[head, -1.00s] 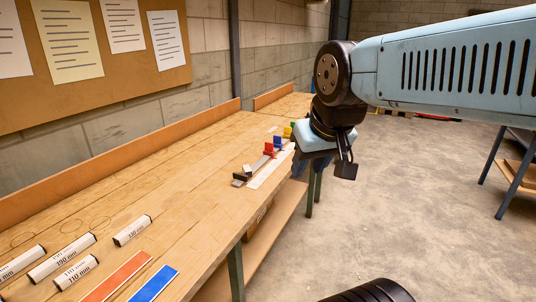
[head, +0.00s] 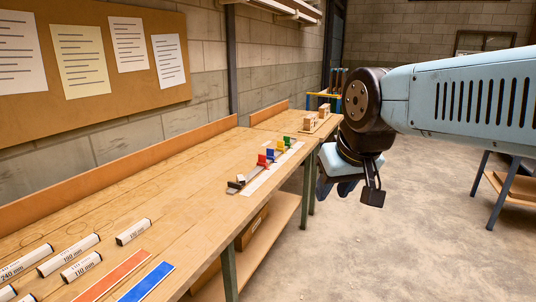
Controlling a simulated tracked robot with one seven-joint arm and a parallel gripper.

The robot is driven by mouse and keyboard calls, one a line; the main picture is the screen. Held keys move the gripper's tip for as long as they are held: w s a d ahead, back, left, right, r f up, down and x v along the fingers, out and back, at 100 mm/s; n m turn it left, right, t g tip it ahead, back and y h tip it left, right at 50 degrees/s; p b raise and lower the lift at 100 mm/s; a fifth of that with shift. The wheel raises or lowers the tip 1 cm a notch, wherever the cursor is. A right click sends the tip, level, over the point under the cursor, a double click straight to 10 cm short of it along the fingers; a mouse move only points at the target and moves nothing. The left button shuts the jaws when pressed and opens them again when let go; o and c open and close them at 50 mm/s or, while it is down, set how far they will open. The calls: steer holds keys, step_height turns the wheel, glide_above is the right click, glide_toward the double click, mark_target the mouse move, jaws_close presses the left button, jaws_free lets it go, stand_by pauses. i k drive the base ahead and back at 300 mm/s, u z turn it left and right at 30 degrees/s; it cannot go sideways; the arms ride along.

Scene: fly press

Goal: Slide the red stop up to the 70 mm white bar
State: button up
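The red stop (head: 262,160) is small and upright on a thin rail, at the near end of a row of coloured stops on the bench. A small pale piece (head: 240,178) lies at the rail's near end, beside a dark block (head: 232,186); I cannot tell whether it is the 70 mm white bar. No 70 mm label is readable. My gripper (head: 337,190) hangs in the air right of the bench edge, apart from the stops. Its fingers are small and partly hidden, and nothing is seen held.
Blue (head: 270,154), yellow (head: 279,147) and green (head: 287,141) stops stand beyond the red one. A white strip (head: 262,180) runs beside the rail. Several labelled white bars, including 190 mm (head: 68,255), lie nearer, by orange (head: 112,274) and blue (head: 147,282) strips.

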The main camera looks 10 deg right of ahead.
mark_target(262, 160)
steer(key=z, duration=0.75)
steer(key=i, duration=2)
steer(key=u, duration=0.5)
steer(key=k, duration=0.7)
steer(key=u, duration=0.25)
steer(key=i, duration=0.8)
steer(key=z, duration=0.05)
